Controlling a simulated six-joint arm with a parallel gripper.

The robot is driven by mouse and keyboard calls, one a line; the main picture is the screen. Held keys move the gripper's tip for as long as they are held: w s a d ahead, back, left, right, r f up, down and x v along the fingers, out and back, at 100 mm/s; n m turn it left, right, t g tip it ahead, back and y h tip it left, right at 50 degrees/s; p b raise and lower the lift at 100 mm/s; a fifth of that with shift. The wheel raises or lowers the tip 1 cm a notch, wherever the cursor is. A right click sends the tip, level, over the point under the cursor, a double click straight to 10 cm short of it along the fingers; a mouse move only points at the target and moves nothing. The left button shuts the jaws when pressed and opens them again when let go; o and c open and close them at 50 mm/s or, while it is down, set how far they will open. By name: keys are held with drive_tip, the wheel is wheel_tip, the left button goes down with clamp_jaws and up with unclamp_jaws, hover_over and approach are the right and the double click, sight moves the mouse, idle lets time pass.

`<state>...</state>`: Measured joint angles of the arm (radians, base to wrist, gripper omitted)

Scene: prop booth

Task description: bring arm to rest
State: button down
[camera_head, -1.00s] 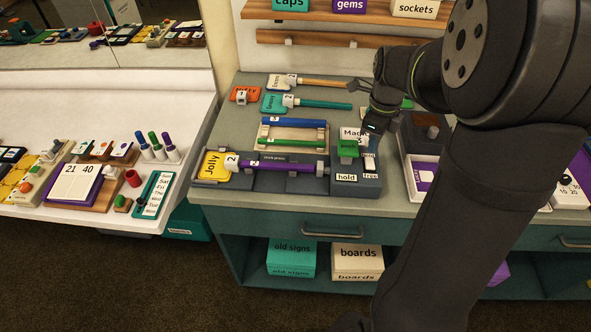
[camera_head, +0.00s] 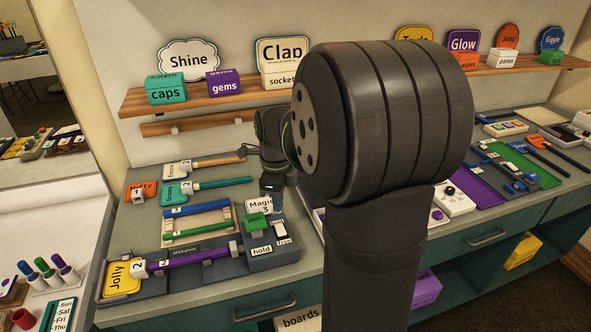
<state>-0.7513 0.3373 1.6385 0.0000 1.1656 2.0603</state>
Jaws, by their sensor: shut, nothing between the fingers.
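My gripper (camera_head: 275,202) points down at the right end of the stick press (camera_head: 210,266), close to the press's green button and the "Magic 3" sign (camera_head: 259,205). It is shut with nothing held. My own dark arm fills the middle of the view and hides part of the counter behind it. The yellow "Jolly" sign (camera_head: 122,277) lies at the left end of the press, and its purple stick (camera_head: 197,256) runs along the press to the right.
Blue and green sticks lie on a wooden rack (camera_head: 222,217) behind the press. Signs with orange and teal sticks lie farther back. Shelves (camera_head: 200,91) carry a "caps" box (camera_head: 165,88) and signs. Trays and tools cover the counter at right.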

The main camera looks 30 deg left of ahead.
sight(279, 226)
wheel_tip(279, 226, down, 6)
idle(0.4)
drive_tip(key=shift+r, duration=0.15)
drive_tip(key=shift+r, duration=4.25)
drive_tip(key=s+a+r+n, duration=0.2)
drive_tip(key=s+a+n, duration=0.2)
drive_tip(key=s+a, duration=0.8)
drive_tip(key=shift+s+a+r+n, duration=0.3)
drive_tip(key=shift+s+a+r, duration=0.05)
drive_tip(key=shift+a, duration=0.15)
